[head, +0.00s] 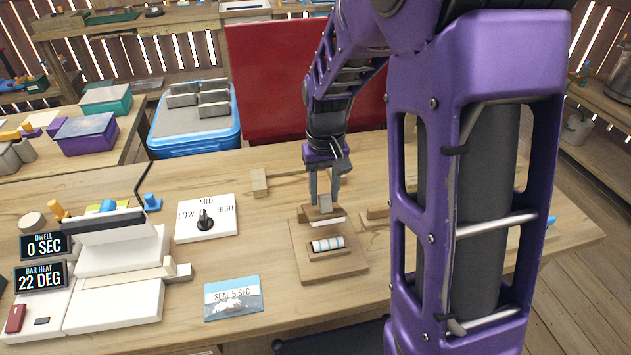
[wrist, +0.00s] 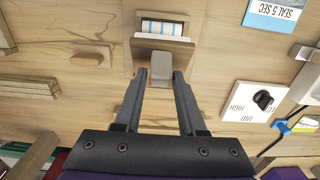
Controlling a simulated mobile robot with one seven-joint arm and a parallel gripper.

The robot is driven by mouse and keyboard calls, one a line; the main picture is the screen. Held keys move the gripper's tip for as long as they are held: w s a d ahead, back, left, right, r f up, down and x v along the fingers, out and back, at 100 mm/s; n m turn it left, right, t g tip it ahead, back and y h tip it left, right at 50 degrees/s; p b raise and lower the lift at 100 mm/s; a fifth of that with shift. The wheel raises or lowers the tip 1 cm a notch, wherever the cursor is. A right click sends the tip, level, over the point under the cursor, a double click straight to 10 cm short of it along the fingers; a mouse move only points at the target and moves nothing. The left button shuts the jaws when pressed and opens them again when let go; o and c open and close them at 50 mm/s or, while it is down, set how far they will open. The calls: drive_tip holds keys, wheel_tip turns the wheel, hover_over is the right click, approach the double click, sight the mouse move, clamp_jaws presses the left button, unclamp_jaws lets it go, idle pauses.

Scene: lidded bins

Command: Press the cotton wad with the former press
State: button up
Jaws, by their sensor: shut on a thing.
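The cotton wad (head: 328,244), a white roll with blue-green bands, lies in the slot of a wooden former (head: 305,273) on the bench. It also shows at the top of the wrist view (wrist: 163,27). The former press (head: 322,213) is a small wooden block with a pale underside and a grey knob (wrist: 160,62). My gripper (head: 326,190) is shut on the knob of the former press, with one finger on each side. The press is at the back of the former, behind the wad and not over it. Whether it touches the former I cannot tell.
A dial box (head: 207,218) and a sealer (head: 118,265) with displays stand to the left. A bag marked "SEAL 5 SEC" (head: 233,298) lies left of the former. A wooden block (head: 259,182) lies behind. My arm hides the right side of the bench.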

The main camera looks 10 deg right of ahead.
drive_tip(key=shift+w+r, duration=0.4)
drive_tip(key=shift+w, duration=0.2)
drive_tip(key=shift+r+p, duration=0.1)
drive_tip(key=shift+p, duration=0.2)
drive_tip(key=shift+w+r+p, duration=0.25)
drive_tip(key=shift+w+p, duration=0.1)
drive_tip(key=shift+w, duration=0.5)
drive_tip(key=shift+r, duration=0.1)
drive_tip(key=shift+w+r+p, duration=0.25)
drive_tip(key=shift+w+p, duration=0.25)
drive_tip(key=shift+w, duration=0.5)
